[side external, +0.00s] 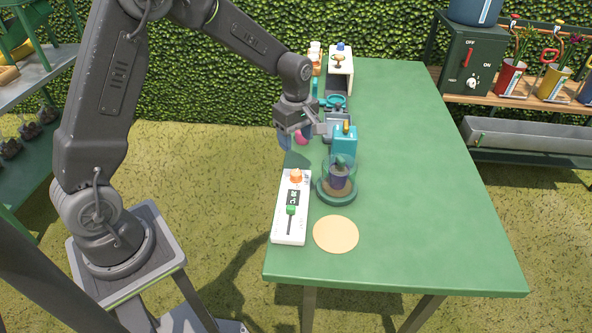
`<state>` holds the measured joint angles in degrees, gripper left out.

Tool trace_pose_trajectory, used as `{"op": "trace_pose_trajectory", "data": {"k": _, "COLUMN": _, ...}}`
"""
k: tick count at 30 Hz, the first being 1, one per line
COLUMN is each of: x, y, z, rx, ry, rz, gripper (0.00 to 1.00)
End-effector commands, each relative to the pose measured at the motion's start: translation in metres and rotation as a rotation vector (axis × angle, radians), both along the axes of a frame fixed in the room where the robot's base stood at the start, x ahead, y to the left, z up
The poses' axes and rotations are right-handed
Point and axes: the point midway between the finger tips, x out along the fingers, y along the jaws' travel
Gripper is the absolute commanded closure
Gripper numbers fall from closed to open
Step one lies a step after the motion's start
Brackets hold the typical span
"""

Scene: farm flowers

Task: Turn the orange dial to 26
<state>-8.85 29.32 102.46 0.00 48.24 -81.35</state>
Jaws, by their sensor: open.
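The orange dial (296,176) sits at the far end of a white control panel (278,227) on the near left of the green table. The panel also has a small dark display (293,197) with light digits too small to read, and a green slider knob (291,210) in a slot. My gripper (302,136) is open and hangs above the table's left edge, beyond the dial and apart from it. A pink thing shows by its fingers; I cannot tell what it is.
A glass dome on a round green base (336,196) covers a small pot right of the panel. A teal box (345,140) stands behind it. A round tan mat (335,234) lies in front. The table's right side (430,180) is clear.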

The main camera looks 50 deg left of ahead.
Motion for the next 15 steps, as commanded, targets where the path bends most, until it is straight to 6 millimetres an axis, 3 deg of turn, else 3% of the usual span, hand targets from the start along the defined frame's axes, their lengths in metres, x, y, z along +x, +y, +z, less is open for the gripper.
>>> {"op": "trace_pose_trajectory", "data": {"k": 9, "x": -0.001, "y": 0.0, "z": -0.067, "rx": -0.001, "ry": 0.005, "rz": -0.003, "gripper": 0.39}}
{"op": "trace_pose_trajectory", "data": {"k": 15, "x": -0.001, "y": 0.0, "z": -0.098, "rx": 0.0, "ry": 0.003, "rz": -0.003, "gripper": 0.39}}
